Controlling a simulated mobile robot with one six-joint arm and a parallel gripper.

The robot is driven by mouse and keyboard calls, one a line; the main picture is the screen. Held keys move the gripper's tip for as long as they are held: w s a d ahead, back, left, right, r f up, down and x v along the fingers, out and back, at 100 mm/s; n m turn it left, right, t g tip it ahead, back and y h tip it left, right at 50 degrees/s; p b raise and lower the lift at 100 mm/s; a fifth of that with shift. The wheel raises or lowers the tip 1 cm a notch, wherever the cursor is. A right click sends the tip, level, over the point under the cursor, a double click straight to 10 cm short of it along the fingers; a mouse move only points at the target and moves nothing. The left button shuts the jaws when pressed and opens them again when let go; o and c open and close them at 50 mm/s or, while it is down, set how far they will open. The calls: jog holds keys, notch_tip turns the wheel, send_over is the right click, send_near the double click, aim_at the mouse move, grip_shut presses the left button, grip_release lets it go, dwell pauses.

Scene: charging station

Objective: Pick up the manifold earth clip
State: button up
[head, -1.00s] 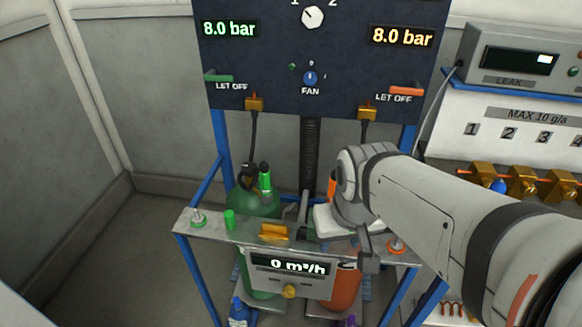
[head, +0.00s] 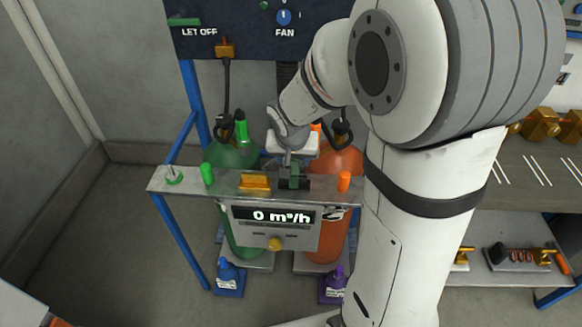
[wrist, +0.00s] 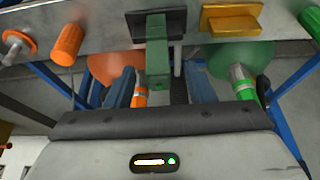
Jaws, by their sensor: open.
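A dark clip with a green block-like handle (wrist: 157,60) sits on the grey manifold shelf (head: 225,183), and I take it to be the earth clip. In the head view it shows as a small dark green piece (head: 297,178), right of a brass block (head: 255,182). My gripper (wrist: 160,72) is open, with a blue-grey finger on each side of the green handle in the wrist view. I cannot tell whether either finger touches it. In the head view my gripper (head: 290,158) is just behind the clip, its fingers partly hidden.
Green (head: 207,173) and orange (head: 344,181) caps stand on the shelf on either side. A green cylinder (head: 237,158) and an orange cylinder (head: 330,240) stand below and behind. A flow display (head: 271,216) hangs in front. Open floor lies at left.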

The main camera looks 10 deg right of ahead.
aim_at(294, 171)
jog(key=shift+w+x, duration=0.2)
jog(key=shift+x, duration=2.15)
jog(key=shift+d+r, duration=0.1)
jog(key=shift+d, duration=0.05)
jog(key=shift+c, duration=0.3)
grip_shut()
